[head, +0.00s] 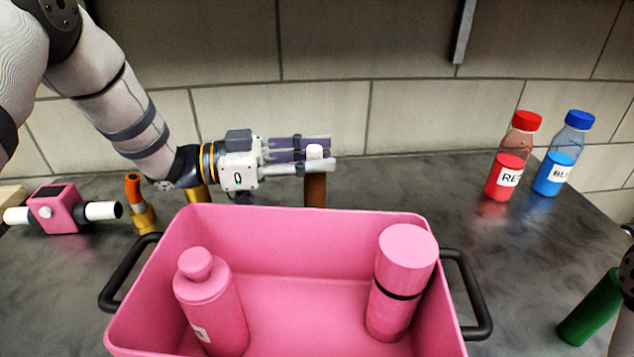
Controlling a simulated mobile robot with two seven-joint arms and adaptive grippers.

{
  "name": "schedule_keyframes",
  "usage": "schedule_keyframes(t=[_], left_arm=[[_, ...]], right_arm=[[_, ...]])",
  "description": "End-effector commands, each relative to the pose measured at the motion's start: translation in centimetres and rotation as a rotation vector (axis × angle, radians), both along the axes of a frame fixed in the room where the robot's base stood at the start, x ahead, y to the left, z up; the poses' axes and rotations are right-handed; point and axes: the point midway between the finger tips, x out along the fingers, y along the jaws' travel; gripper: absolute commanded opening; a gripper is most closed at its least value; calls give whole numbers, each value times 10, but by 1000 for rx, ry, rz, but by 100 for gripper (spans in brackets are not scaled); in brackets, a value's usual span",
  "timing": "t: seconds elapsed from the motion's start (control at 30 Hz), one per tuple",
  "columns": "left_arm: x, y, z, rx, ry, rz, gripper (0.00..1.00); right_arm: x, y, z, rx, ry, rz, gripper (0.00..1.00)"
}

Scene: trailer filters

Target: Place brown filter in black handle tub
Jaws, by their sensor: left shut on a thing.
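The pink tub (275,225) with black side handles stands in front of me at the bottom middle. The brown filter (316,190) is upright behind the tub's back wall, with a white top (315,151). My left gripper (322,153) comes in level from the left and is shut on the filter near its top. The filter's lower end is hidden by the tub wall, so I cannot tell whether it touches the counter. My right gripper is not in view.
Inside the tub stand a pink bottle (212,305) and a pink cylinder (400,285), with clear floor between them. A red bottle (510,165) and a blue bottle (562,160) stand back right. A green cylinder (592,310) is at right. A pink filter unit (58,210) and an orange-brass fitting (138,200) are left.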

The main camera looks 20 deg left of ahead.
Motion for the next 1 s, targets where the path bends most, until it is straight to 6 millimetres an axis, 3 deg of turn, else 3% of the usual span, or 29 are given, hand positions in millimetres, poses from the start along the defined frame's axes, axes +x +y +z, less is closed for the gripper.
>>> schedule_keyframes(t=[0.13,0.47,0.5,0.6,0.9,1.0], left_arm=[[0,0,-29,-1,6,1,0],[0,0,-32,0,0,0,0],[0,0,-33,1,-1,0,30],[0,0,-33,0,-1,0,48],[0,0,-29,0,-3,0,48],[-5,14,-29,2,-1,4,48]], right_arm=[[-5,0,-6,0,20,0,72],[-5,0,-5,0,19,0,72],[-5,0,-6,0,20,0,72],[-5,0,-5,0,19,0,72],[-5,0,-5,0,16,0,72],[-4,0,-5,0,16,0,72]])
